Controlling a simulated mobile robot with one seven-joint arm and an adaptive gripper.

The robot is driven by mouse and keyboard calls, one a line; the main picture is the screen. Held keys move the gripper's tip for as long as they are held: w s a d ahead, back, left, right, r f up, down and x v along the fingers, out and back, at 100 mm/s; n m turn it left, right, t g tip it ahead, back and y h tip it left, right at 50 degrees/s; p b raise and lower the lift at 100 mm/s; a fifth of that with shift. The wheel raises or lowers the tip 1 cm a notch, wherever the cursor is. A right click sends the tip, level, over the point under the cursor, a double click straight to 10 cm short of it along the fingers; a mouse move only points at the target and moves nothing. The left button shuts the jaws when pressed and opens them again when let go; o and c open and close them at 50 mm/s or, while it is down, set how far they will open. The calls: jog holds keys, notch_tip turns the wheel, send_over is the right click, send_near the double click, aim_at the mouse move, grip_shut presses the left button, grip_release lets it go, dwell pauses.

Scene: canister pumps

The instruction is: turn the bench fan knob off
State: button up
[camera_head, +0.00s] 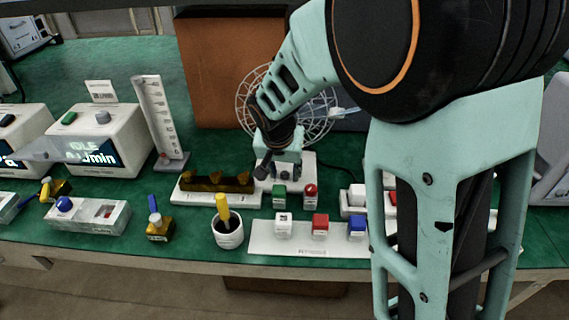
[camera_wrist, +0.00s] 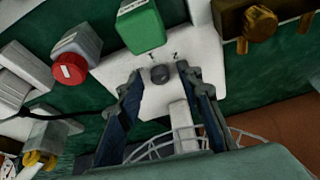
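The bench fan has a round wire cage (camera_head: 322,125), partly hidden behind my arm, and a white base (camera_head: 305,178). In the wrist view the base (camera_wrist: 205,45) carries a small dark round knob (camera_wrist: 160,74) with small marks above it, and part of the cage (camera_wrist: 165,145) shows below. My gripper (camera_wrist: 159,80) is open, with one dark finger on each side of the knob. The fingertips are close to the knob; I cannot tell whether they touch it. In the head view my gripper (camera_head: 273,170) points down over the fan base and hides the knob.
A brown block rack (camera_head: 217,182) is at the left. A brown panel (camera_head: 225,70) stands behind.

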jog(key=shift+c, duration=0.4)
grip_shut()
jog(key=shift+n, duration=0.3)
jog(key=n+p, duration=0.1)
jog(key=n+y+p, duration=0.1)
jog(key=n+p, duration=0.1)
jog(key=shift+d+r+n+y, duration=0.15)
jog(key=shift+d+n+y, duration=0.1)
jog(key=shift+n+y, duration=0.05)
jog(key=shift+n+y+p, duration=0.3)
jog(key=shift+n+p, duration=0.45)
jog(key=shift+n, duration=0.05)
jog(key=shift+o, duration=0.4)
grip_release()
